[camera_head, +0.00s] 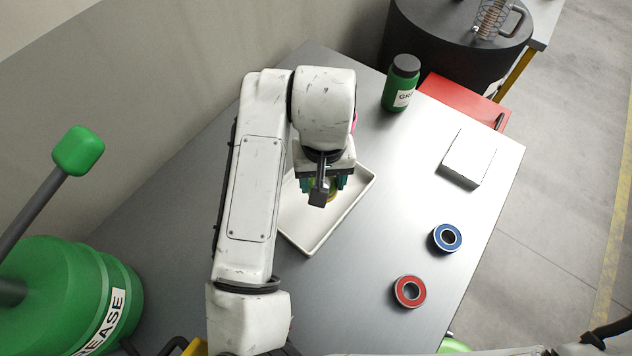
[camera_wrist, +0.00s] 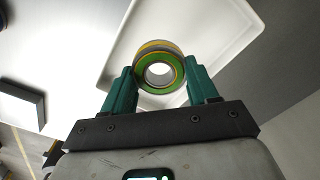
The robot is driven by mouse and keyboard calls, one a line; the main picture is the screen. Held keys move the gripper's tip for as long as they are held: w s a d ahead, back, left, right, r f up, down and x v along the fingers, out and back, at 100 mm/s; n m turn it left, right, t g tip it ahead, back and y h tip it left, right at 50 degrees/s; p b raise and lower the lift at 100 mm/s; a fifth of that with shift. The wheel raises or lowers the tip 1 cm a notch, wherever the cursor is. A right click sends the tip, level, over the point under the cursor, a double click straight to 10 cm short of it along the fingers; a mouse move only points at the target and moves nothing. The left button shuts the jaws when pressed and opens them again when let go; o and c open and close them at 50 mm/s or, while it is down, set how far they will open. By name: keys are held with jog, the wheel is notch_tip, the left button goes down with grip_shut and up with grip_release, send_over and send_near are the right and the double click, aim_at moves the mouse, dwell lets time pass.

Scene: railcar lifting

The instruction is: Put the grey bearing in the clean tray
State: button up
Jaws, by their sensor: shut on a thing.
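My gripper (camera_head: 325,185) is shut on a bearing, which sits between its green fingers in the wrist view (camera_wrist: 160,72). The bearing (camera_wrist: 178,68) has a grey outer band, a green face and a yellow edge; its open bore faces the wrist camera. In the head view my wrist hides most of it. The white shallow tray (camera_head: 312,244) lies on the metal table under my gripper; its rim also shows in the wrist view (camera_wrist: 236,52). The bearing overlaps the tray in both views, but I cannot tell the gap between them.
A blue-faced bearing (camera_head: 447,237) and a red-faced bearing (camera_head: 409,291) lie right of the tray. A white box (camera_head: 468,157) and a green grease bottle (camera_head: 401,84) stand farther back. A pink thing is mostly hidden behind my arm. The table between tray and bearings is clear.

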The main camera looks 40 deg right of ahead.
jog(key=shift+w+a+f, duration=0.1)
jog(key=shift+w+f, duration=0.65)
jog(key=shift+f, duration=0.15)
jog(key=shift+f+p, duration=0.5)
jog(key=shift+f, duration=1.1)
jog(key=shift+f, duration=0.2)
jog(key=o, duration=1.4)
notch_tip(320, 180, up, 12)
jog(key=shift+r+b, duration=0.25)
jog(key=shift+b, duration=0.3)
jog(key=shift+f, duration=0.1)
